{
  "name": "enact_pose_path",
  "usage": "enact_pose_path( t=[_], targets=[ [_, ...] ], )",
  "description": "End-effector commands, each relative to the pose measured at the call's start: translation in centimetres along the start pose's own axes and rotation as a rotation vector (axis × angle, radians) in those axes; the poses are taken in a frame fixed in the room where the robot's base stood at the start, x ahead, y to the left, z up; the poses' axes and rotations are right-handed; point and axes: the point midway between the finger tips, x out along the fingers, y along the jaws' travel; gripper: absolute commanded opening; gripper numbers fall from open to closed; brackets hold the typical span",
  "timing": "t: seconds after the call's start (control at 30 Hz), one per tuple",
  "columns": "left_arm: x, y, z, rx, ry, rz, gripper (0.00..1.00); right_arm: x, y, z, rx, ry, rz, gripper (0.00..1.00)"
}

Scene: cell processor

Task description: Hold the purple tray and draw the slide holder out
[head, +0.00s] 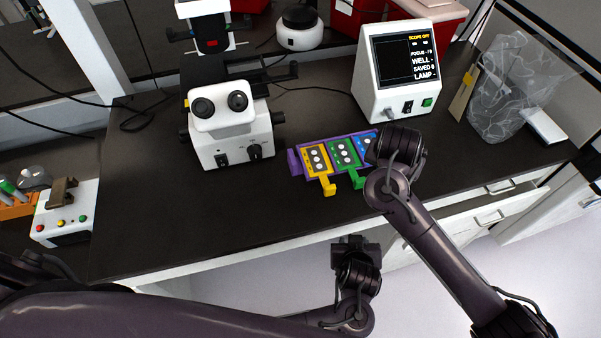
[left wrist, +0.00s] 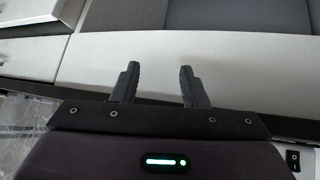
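The purple tray (head: 293,162) lies on the dark bench right of the microscope. It carries a yellow slide holder (head: 327,184), a green slide holder (head: 356,178) and a blue slide holder (head: 360,143), the blue one partly covered by my right gripper. The yellow and green handles stick out toward the bench's front edge. My right gripper (head: 383,160) is over the tray's right end; its fingertips are hidden. My left gripper (head: 355,243) is apart from the tray, in front of the bench edge. In the left wrist view its fingers (left wrist: 158,82) are apart with nothing between them.
A white microscope (head: 228,135) stands left of the tray. A monitor box (head: 405,70) stands behind it. A clear bag (head: 515,90) is at the far right. Bench drawers (head: 500,205) face front. Bare bench lies left and in front of the tray.

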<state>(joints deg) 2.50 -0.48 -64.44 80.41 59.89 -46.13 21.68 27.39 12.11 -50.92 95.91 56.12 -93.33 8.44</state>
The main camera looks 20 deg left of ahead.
Motion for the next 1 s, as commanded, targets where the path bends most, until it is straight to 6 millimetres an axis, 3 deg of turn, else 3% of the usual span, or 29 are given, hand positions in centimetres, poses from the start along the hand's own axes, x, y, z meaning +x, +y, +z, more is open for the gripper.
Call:
enact_pose_path(
  t=[0.1, 0.17, 0.3, 0.5, 0.7, 1.0],
  targets=[
    [-3.5, 2.0, -3.1, -0.066, 0.043, 0.034, 0.4, 0.0, 0.0, 0.0, 0.0, 0.0, 0.0, 0.36],
    [-4.7, 2.0, -5.0, -0.099, 0.077, 0.035, 0.4, 0.0, 0.0, 0.0, 0.0, 0.0, 0.0, 0.36],
    [-4.0, -1.4, -9.6, -0.107, 0.187, -0.044, 0.4, 0.0, 0.0, 0.0, 0.0, 0.0, 0.0, 0.36],
    [-2.4, -7.2, -14.8, -0.097, 0.341, -0.195, 0.4, 0.0, 0.0, 0.0, 0.0, 0.0, 0.0, 0.36],
    [-1.3, -11.7, -17.4, -0.094, 0.442, -0.305, 0.4, 0.0, 0.0, 0.0, 0.0, 0.0, 0.0, 0.36],
    [1.1, -13.6, -19.2, -0.089, 0.467, -0.331, 0.4, 0.0, 0.0, 0.0, 0.0, 0.0, 0.0, 0.36]
  ],
)
